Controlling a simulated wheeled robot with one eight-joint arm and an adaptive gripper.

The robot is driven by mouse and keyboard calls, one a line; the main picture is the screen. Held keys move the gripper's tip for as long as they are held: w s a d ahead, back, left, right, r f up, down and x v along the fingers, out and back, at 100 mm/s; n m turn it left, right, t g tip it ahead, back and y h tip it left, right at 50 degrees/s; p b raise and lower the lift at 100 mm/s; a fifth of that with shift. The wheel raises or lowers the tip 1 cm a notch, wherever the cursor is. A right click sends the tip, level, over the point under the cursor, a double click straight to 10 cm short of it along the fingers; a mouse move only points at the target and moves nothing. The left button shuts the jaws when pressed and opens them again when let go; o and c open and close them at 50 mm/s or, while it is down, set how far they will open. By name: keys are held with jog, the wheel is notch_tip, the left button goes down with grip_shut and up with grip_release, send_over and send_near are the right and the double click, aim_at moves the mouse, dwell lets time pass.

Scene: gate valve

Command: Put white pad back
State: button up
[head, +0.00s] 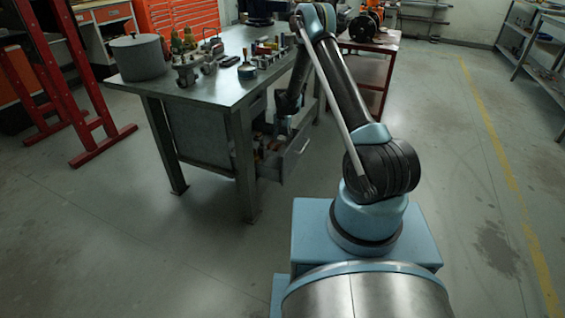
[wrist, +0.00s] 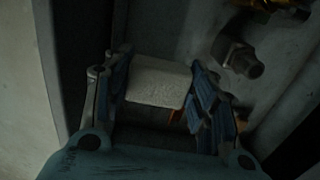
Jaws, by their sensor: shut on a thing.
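The white pad (wrist: 158,82) is a pale block in the middle of the wrist view. My gripper (wrist: 160,90) is shut on it, with a blue-padded finger on each side of the pad. In the head view my arm reaches down to an open drawer (head: 290,155) at the side of the metal workbench (head: 195,88). The pad cannot be made out in the head view. In the wrist view a small orange thing shows just below the pad, partly hidden by it.
Metal fittings (wrist: 240,62) lie at the upper right of the wrist view, close to my gripper. Valve parts and a grey pot (head: 138,58) stand on the bench top. A red cart (head: 368,65) stands behind my arm. The floor at right is clear.

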jog(key=f, duration=0.6)
jog(key=shift+s+a+f, duration=0.25)
jog(key=shift+a+f, duration=0.05)
jog(key=shift+f, duration=2.35)
jog(key=shift+f, duration=0.1)
jog(key=o, duration=1.2)
